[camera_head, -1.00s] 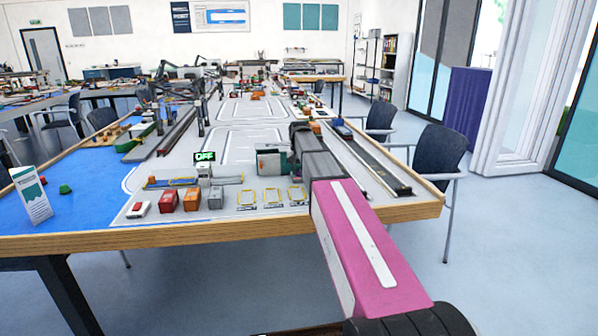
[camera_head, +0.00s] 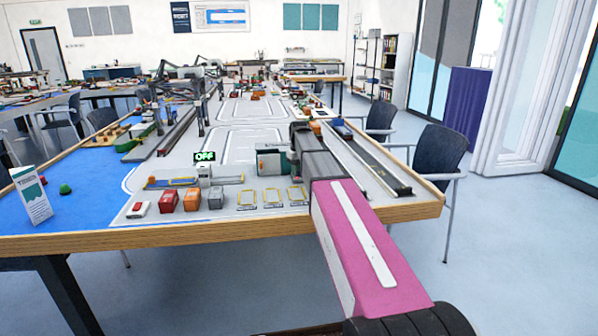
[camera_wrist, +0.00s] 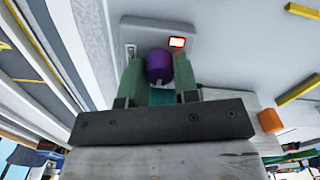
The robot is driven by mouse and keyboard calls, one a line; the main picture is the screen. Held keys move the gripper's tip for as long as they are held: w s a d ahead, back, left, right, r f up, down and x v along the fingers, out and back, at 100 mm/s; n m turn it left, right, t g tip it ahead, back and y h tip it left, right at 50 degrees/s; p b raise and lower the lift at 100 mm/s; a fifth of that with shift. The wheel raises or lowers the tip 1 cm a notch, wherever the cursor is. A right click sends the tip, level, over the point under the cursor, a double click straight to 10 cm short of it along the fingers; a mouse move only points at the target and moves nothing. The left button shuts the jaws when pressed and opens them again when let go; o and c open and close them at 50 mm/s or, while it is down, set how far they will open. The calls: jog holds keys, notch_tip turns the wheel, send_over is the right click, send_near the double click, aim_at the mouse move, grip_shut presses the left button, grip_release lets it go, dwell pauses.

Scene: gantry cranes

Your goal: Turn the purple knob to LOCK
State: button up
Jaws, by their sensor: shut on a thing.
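The purple knob (camera_wrist: 159,67) sits on a pale grey panel (camera_wrist: 128,30) in the wrist view. My gripper (camera_wrist: 159,76) has its two green fingers on either side of the knob, shut on it. A small window lit red and white (camera_wrist: 177,42) is on the panel to the right of the knob, and a small pale label (camera_wrist: 130,51) is to its left. I cannot read either one. In the head view my gripper (camera_head: 291,160) is over the right part of the layout table, next to a green-and-white box-like thing (camera_head: 270,161). The knob is hidden there.
A sign reading OFF (camera_head: 205,156) stands on the table (camera_head: 250,227) left of my gripper. Orange and grey containers (camera_head: 192,199) and yellow-outlined bays (camera_head: 270,198) lie near the front edge. Dark rails (camera_head: 365,160) run along the right. An orange block (camera_wrist: 270,121) shows in the wrist view.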

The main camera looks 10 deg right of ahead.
dwell(0.3)
jog(key=o, duration=0.9)
notch_tip(320, 180, up, 11)
jog(key=shift+f, duration=0.1)
